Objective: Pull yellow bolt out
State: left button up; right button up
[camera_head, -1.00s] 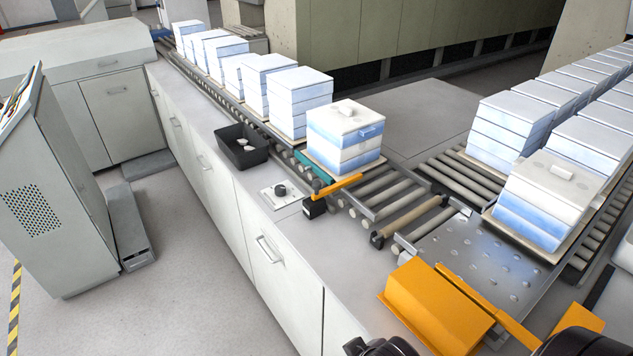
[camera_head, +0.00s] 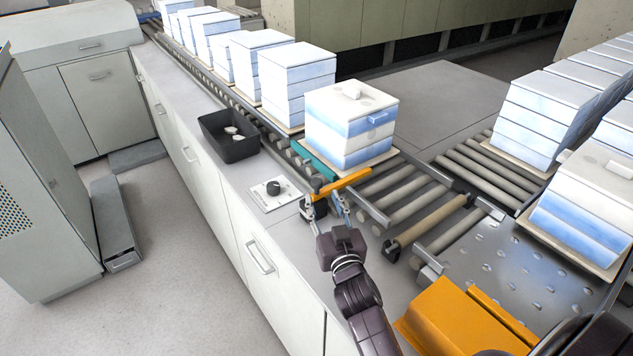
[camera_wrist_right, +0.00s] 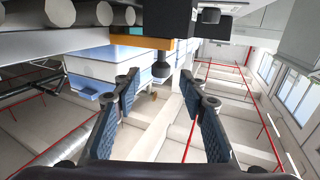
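The yellow bolt (camera_head: 342,185) is a flat orange-yellow bar lying across the rollers' edge, in front of a box stack on the conveyor. A small black block sits at its near end. My right gripper (camera_head: 327,208) is just in front of the bolt, its two fingers spread around the area of the black block. The wrist view shows these fingers (camera_wrist_right: 160,105) open with nothing between the pads. There the bolt (camera_wrist_right: 154,43) and a dark knob (camera_wrist_right: 161,67) lie above and beyond the fingertips. Contact is not visible. My left gripper is not in view.
A blue-and-white box stack (camera_head: 350,125) stands right behind the bolt. A control plate with a black knob (camera_head: 273,189) and a black bin (camera_head: 229,140) lie to the left on the counter. An orange cover (camera_head: 465,318) stands to the lower right.

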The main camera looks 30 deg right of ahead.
aim_at(318, 187)
jog(key=shift+w+r, duration=0.2)
jog(key=shift+r, duration=0.15)
jog(key=shift+p+x, duration=0.45)
jog(key=shift+x, duration=0.7)
jog(key=x, duration=0.3)
jog(key=shift+w, duration=0.35)
jog(key=shift+w+d, duration=0.1)
jog(key=shift+w, duration=0.25)
jog(key=c, duration=0.5)
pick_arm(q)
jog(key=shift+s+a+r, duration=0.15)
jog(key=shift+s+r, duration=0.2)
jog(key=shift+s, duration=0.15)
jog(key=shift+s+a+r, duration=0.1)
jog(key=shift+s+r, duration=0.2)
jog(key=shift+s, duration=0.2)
pick_arm(e)
grip_shut()
